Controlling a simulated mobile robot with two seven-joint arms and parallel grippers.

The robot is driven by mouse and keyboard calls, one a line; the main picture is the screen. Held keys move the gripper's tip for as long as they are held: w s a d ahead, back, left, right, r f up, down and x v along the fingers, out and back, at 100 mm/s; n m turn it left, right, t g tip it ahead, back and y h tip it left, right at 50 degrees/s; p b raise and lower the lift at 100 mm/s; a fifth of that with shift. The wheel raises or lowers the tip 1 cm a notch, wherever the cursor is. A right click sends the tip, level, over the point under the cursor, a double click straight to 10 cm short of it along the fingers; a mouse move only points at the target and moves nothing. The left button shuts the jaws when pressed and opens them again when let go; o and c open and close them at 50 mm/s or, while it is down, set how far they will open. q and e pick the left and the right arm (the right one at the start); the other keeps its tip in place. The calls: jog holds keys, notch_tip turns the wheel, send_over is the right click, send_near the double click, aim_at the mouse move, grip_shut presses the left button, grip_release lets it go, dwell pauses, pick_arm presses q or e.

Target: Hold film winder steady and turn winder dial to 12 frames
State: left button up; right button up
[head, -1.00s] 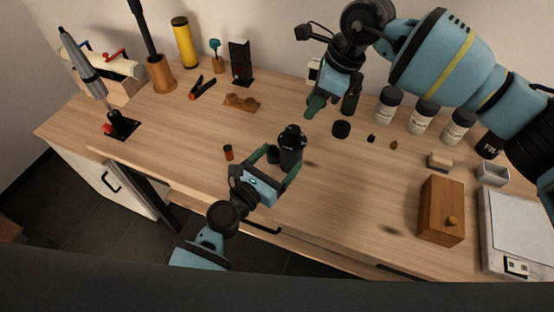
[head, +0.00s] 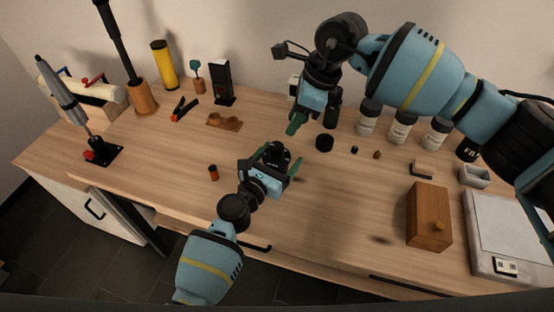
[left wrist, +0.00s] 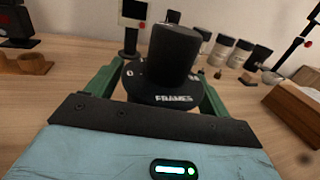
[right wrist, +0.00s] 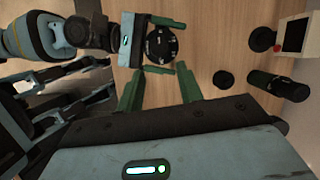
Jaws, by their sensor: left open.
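The film winder (head: 279,153) is a black upright cylinder with a narrower knob, standing on the wooden table. In the left wrist view the winder (left wrist: 165,85) shows the word FRAMES and some numbers on its dial. My left gripper (head: 274,163) is open, one green finger on each side of the winder; I cannot tell whether they touch it. My right gripper (head: 294,124) is in the air behind the winder. In the right wrist view its fingers (right wrist: 159,90) are apart and empty, with the numbered dial (right wrist: 161,45) beyond them.
A small orange-brown canister (head: 213,172) stands left of the winder. A black round cap (head: 324,142) and several labelled bottles (head: 402,128) are behind to the right. The table between winder and box is clear.

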aim_at(277, 145)
pick_arm(q)
jog(key=c, duration=1.1)
jog(key=shift+c, duration=0.7)
pick_arm(e)
jog(key=shift+o, duration=2)
jog(key=shift+w+r, duration=0.1)
jog(key=shift+w, duration=0.1)
jog(key=shift+w+d+r+n+g, duration=0.15)
jog(key=shift+w+n+g, duration=0.15)
jog(key=shift+n, duration=0.45)
jog(key=shift+w+r+n+g, duration=0.15)
jog(key=shift+n+g, duration=0.15)
jog(key=shift+n, duration=0.5)
jog(key=shift+w+d+r+n+g, duration=0.15)
jog(key=shift+w+n+g, duration=0.15)
jog(key=shift+n, duration=0.45)
jog(key=shift+a+f, duration=0.1)
jog(key=x, duration=1.1)
jog(key=shift+a+f, duration=0.3)
